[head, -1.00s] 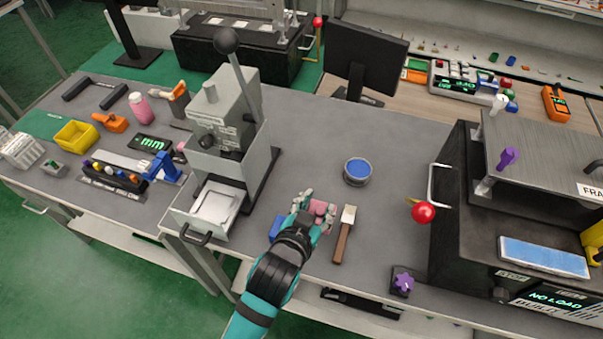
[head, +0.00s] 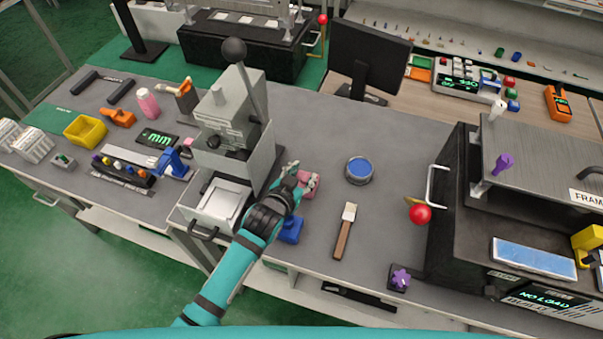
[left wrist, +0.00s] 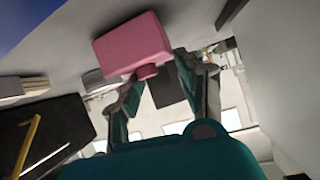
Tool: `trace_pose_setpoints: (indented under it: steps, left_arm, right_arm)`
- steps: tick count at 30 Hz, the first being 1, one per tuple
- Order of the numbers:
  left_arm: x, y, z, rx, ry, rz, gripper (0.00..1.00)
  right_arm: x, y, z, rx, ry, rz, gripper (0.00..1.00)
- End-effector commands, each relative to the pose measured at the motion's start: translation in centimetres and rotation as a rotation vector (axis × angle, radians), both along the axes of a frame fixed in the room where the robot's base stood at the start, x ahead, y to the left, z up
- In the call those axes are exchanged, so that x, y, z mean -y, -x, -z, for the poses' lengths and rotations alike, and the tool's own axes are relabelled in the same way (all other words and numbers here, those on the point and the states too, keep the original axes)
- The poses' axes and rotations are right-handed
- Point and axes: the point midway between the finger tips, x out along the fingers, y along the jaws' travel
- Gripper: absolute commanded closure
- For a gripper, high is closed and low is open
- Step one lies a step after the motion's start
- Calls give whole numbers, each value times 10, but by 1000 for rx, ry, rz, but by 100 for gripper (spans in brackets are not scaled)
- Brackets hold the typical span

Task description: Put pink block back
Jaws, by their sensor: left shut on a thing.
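My left gripper (head: 301,176) is shut on the pink block (head: 310,183), just right of the grey lever press (head: 235,140). The fingers partly hide the block in the head view. In the left wrist view the pink block (left wrist: 133,43) shows as a rounded box with a short round stub, at the fingertips of the left gripper (left wrist: 152,76). I cannot tell whether the block touches the bench. My right gripper is not in view.
A blue block (head: 291,230) stands beside my left forearm. A brush (head: 345,230) and a round blue-topped tin (head: 359,170) lie to the right. The press's white tray (head: 219,203) is left of my arm. Bench between tin and black machine (head: 450,225) is clear.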

Motion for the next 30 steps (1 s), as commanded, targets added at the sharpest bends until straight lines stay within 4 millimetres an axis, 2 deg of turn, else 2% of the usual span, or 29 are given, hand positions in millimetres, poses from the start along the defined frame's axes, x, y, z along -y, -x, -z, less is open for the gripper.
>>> trace_pose_setpoints:
  steps: [7,8,13,23,30]
  left_arm:
    - [0,0,2,3,1,0,100]
    - [0,0,2,1,0,0,60]
    - [0,0,2,0,0,0,39]
    - [0,0,-2,0,0,0,39]
    - [-12,29,-14,1,0,0,39]
  right_arm:
    - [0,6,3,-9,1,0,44]
    - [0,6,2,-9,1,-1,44]
    - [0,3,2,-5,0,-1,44]
    - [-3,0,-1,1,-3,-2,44]
    - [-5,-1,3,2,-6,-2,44]
